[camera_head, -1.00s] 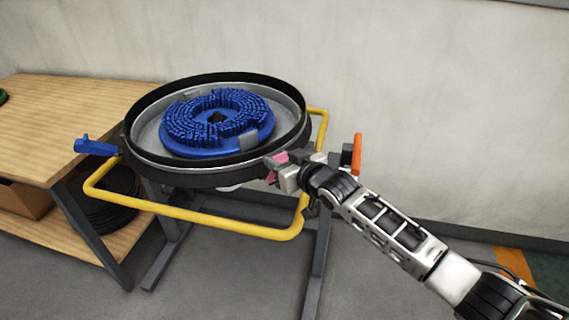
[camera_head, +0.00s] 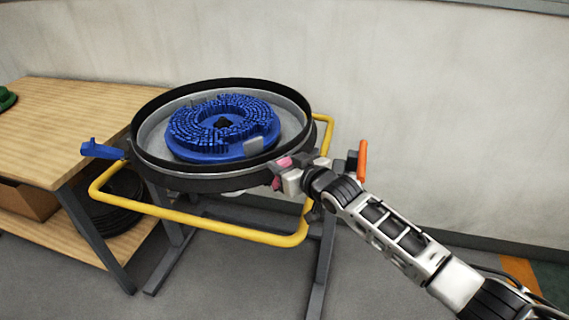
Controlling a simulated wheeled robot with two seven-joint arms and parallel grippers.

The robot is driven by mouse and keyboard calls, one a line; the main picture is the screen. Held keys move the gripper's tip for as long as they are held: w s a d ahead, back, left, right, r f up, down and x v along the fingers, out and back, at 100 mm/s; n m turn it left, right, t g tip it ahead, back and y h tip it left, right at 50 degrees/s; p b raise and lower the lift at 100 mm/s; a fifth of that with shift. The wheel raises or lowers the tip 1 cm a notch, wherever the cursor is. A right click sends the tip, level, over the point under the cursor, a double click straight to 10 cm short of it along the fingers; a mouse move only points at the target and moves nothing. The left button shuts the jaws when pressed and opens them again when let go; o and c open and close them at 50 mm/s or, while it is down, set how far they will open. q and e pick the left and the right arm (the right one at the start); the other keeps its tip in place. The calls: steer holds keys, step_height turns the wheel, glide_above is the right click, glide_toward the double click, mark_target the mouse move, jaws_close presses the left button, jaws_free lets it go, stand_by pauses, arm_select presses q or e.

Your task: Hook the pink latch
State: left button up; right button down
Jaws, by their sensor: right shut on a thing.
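The pink latch (camera_head: 284,162) sits on the right front rim of the round scrubber tank (camera_head: 190,184). Only small pink parts of it show, at and below the rim. My right gripper (camera_head: 287,175) is at this rim, shut on the pink latch, and its jaws hide most of it. Whether the latch is hooked cannot be told. My left gripper is not in view.
A round blue brush (camera_head: 225,127) lies in the tank. A blue latch (camera_head: 102,151) sticks out at the left rim and an orange one (camera_head: 362,161) stands upright at the right. A yellow rail (camera_head: 222,228) surrounds the stand. A wooden bench (camera_head: 62,122) is at the left.

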steer(key=shift+a+r, duration=0.1)
steer(key=shift+r, duration=0.1)
steer(key=c, duration=1.2)
jaws_free()
steer(key=shift+o, duration=1.2)
steer(key=shift+f, duration=0.15)
steer(key=v, duration=1.6)
steer(key=shift+p, duration=0.3)
steer(key=shift+f, duration=0.15)
